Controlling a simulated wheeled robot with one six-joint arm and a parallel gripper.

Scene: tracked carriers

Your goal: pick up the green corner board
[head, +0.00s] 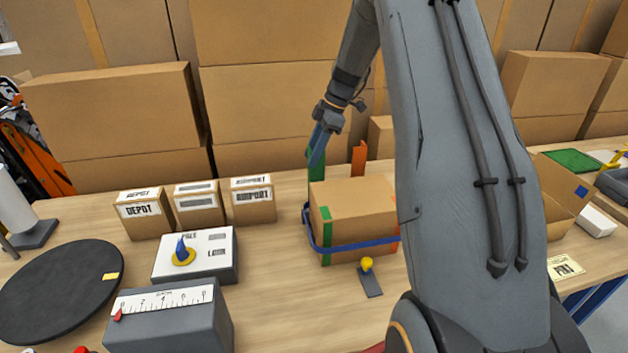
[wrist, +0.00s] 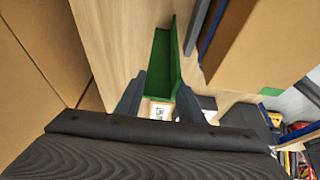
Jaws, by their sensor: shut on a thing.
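The green corner board (head: 317,175) stands upright on the table behind the left side of the strapped cardboard box. In the wrist view the green corner board (wrist: 163,62) is an L-shaped strip running between my fingers. My gripper (head: 318,150) reaches down from above at the board's upper part. Its two fingers close on the board in the wrist view (wrist: 161,90). The fingers hide part of the board in the head view, and the box hides its foot, so I cannot tell whether it touches the table.
The cardboard box (head: 362,210) with green tape and a blue strap (head: 355,246) stands close in front. An orange corner board (head: 358,159) stands behind it to the right. Small labelled cartons (head: 199,205) are at left, and large cartons (head: 265,90) wall the back.

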